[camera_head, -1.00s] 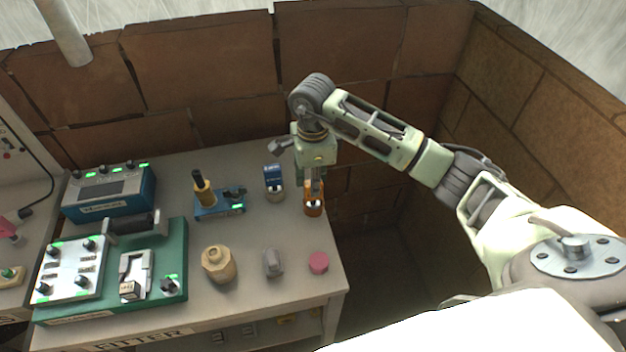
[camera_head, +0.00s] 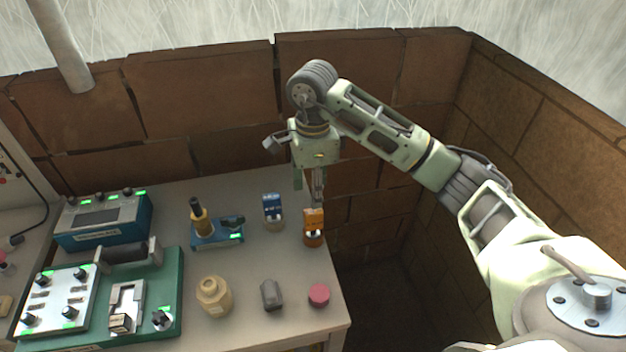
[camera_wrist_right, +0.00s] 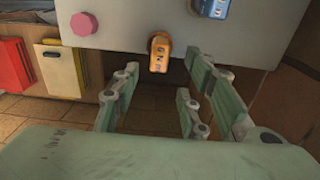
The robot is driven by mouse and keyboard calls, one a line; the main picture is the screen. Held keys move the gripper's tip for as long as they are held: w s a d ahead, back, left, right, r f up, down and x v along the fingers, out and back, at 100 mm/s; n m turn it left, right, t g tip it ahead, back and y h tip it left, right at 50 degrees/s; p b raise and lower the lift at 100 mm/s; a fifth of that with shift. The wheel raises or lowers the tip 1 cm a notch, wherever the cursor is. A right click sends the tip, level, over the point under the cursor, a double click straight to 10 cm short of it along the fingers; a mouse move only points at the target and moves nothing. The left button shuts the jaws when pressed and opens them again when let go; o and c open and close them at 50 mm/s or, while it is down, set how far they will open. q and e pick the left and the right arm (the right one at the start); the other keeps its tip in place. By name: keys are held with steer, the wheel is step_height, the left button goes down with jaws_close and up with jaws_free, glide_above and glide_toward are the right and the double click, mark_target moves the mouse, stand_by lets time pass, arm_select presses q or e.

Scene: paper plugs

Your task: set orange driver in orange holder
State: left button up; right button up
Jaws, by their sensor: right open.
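An orange block with pale markings (camera_head: 313,218) stands upright on a rounded orange base (camera_head: 313,239) near the table's right edge. I take the block as the orange driver and the base as its holder; the seam between them is too small to judge. The orange piece (camera_wrist_right: 160,52) also shows in the right wrist view, beyond the fingers. My right gripper (camera_head: 316,196) points down just above and behind it. In the wrist view my right gripper (camera_wrist_right: 163,76) is open, its fingers apart with nothing between them. My left gripper is not in view.
A blue block (camera_head: 272,205) stands just left of the orange piece. A yellow-black tool on a blue stand (camera_head: 217,238), a tan jar (camera_head: 214,296), a grey piece (camera_head: 271,295) and a pink disc (camera_head: 319,295) share the table. Brick walls stand behind and right.

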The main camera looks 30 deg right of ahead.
steer(key=shift+r, duration=2.35)
